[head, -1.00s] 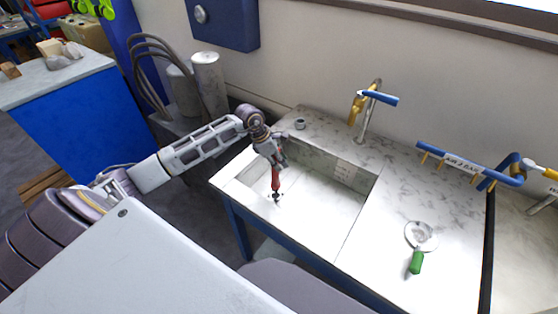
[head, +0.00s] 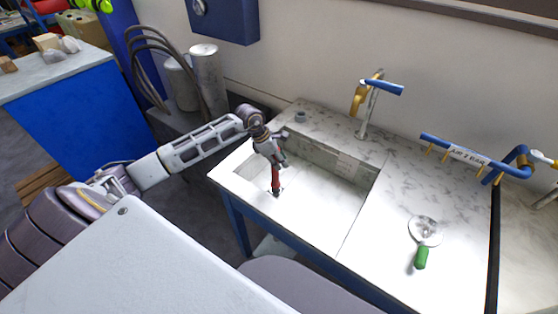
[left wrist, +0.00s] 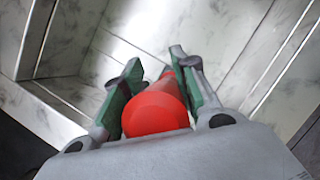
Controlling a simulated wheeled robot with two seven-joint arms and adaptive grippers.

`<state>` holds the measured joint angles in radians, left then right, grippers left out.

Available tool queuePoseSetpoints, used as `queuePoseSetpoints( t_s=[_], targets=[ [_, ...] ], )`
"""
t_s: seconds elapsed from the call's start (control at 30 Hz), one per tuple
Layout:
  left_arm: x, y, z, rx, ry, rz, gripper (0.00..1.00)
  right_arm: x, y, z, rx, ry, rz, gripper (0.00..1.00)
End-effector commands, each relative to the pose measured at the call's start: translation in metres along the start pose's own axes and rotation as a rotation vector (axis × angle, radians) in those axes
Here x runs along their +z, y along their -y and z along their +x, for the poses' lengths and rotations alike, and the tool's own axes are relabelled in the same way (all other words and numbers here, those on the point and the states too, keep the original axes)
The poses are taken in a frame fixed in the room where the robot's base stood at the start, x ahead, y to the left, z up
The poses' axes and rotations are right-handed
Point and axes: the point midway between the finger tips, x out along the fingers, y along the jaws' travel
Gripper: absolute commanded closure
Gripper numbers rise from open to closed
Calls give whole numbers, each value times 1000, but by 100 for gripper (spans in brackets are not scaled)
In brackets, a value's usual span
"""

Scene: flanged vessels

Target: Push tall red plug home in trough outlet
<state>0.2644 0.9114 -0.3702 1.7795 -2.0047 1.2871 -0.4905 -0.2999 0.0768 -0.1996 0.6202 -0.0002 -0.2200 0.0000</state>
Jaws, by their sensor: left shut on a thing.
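The tall red plug (head: 275,179) stands roughly upright in the trough, its lower end at the outlet (head: 281,191) in the trough floor. My left gripper (head: 274,163) is shut on the plug's upper part from above. The left wrist view shows the red plug (left wrist: 156,110) between the green-padded fingers of the left gripper (left wrist: 153,90). The plug hides most of the outlet, so I cannot tell how deep it sits. The marble trough (head: 325,201) surrounds it. My right gripper is not in view.
A tap with a blue lever (head: 370,105) stands behind the trough. A small grey fitting (head: 300,117) sits on the back ledge. The trough's right part is clear.

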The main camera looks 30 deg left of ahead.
Motion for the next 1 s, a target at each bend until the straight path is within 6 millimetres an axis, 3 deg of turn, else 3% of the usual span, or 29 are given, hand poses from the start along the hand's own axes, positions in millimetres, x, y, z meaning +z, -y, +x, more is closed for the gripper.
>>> queuePoseSetpoints(
  t_s=[1.0],
  targets=[
    [0, 0, 0, 0, 1, 0, 100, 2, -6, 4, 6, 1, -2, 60]
  ],
)
